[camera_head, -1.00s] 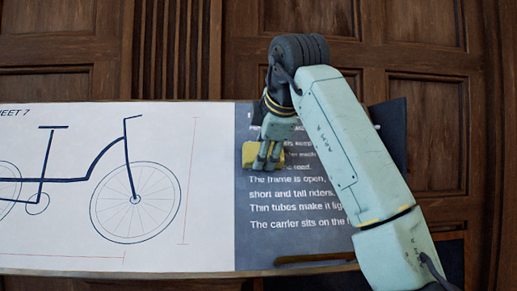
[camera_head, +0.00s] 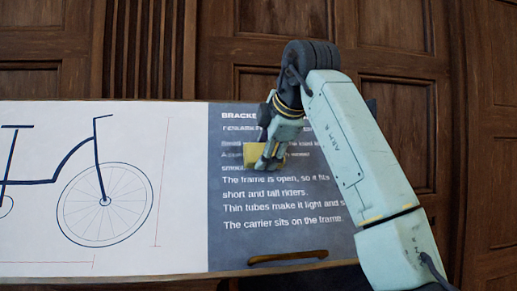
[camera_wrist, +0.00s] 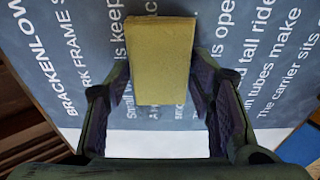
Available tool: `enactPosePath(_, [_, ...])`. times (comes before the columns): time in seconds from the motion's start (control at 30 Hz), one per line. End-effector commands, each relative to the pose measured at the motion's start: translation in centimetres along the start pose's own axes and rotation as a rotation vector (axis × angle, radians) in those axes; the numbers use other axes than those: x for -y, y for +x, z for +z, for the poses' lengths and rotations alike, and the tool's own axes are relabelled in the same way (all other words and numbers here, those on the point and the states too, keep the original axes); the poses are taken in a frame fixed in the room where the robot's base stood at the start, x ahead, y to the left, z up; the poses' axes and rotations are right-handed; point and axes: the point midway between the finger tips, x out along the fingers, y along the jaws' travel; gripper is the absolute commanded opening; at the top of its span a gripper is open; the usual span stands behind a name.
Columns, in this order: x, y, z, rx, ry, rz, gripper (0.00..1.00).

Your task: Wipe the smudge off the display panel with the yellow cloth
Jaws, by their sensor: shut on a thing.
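The display panel (camera_head: 290,235) is the dark blue-grey text board on the right of the drafting sheet in the head view. It also fills much of the wrist view (camera_wrist: 265,40). My gripper (camera_head: 270,163) is over the panel's upper left part. It is shut on the yellow cloth (camera_head: 251,155), a flat block-like pad between the fingers in the wrist view (camera_wrist: 160,65). The cloth lies over the panel's text; I cannot tell whether it touches. I cannot make out a clear smudge; my arm and the cloth hide part of the panel.
The white sheet with a bicycle drawing (camera_head: 110,180) adjoins the panel on the left. A brown curved handle-like piece (camera_head: 288,256) lies at the panel's lower edge. Dark wooden panelling (camera_head: 250,70) stands behind.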

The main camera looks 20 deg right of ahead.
Motion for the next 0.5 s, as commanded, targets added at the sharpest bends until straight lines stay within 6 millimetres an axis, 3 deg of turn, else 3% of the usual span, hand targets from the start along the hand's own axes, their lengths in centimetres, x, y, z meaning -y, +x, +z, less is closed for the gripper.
enactPosePath(0.5, [0.1,-0.5,3.6,0.006,0.004,-0.003,0.27])
